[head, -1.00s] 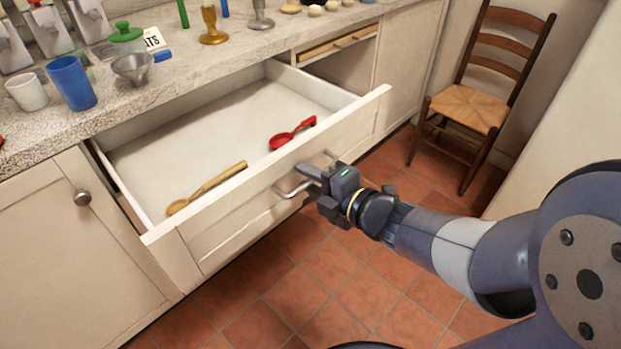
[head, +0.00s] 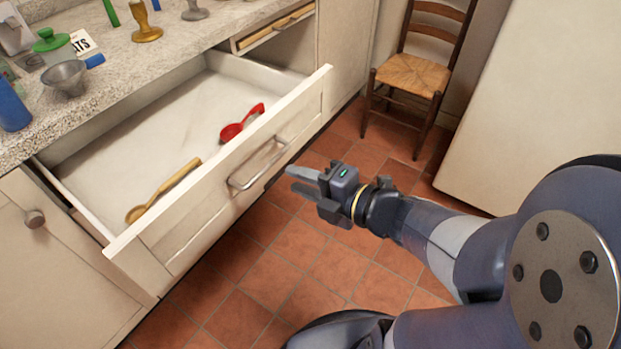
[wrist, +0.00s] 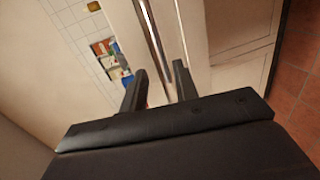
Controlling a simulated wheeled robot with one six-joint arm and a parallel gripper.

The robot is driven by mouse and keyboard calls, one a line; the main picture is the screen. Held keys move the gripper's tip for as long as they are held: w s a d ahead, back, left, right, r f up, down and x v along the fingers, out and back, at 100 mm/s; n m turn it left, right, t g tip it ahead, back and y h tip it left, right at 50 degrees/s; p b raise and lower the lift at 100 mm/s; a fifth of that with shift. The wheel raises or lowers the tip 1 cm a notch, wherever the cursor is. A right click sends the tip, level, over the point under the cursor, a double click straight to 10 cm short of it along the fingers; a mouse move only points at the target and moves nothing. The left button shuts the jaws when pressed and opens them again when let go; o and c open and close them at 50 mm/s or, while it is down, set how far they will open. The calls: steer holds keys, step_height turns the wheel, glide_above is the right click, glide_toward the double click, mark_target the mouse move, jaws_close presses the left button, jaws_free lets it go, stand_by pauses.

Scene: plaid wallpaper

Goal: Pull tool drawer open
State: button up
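The tool drawer (head: 215,190) stands pulled well out from under the counter in the head view. Its front carries a metal bar handle (head: 258,166). Inside lie a red spoon-like tool (head: 240,124) and a wooden spoon-like tool (head: 165,190). My gripper (head: 293,180) is just right of the handle and apart from it, its fingers open with nothing between them. In the wrist view the two fingers (wrist: 158,90) are spread, with a pale cabinet front and a shiny metal strip beyond them.
The stone counter (head: 120,75) holds a metal funnel (head: 66,77), a green-topped jar (head: 54,44) and a gold candlestick (head: 145,22). A shallower drawer (head: 275,28) is slightly open at upper right. A wooden chair (head: 410,75) stands behind on clear tiled floor (head: 300,250).

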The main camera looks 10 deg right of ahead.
mark_target(265, 166)
steer(key=shift+v, duration=0.9)
steer(key=shift+w+a+f, duration=0.1)
steer(key=shift+a, duration=0.05)
steer(key=shift+b+x, duration=1.3)
steer(key=shift+x, duration=3.95)
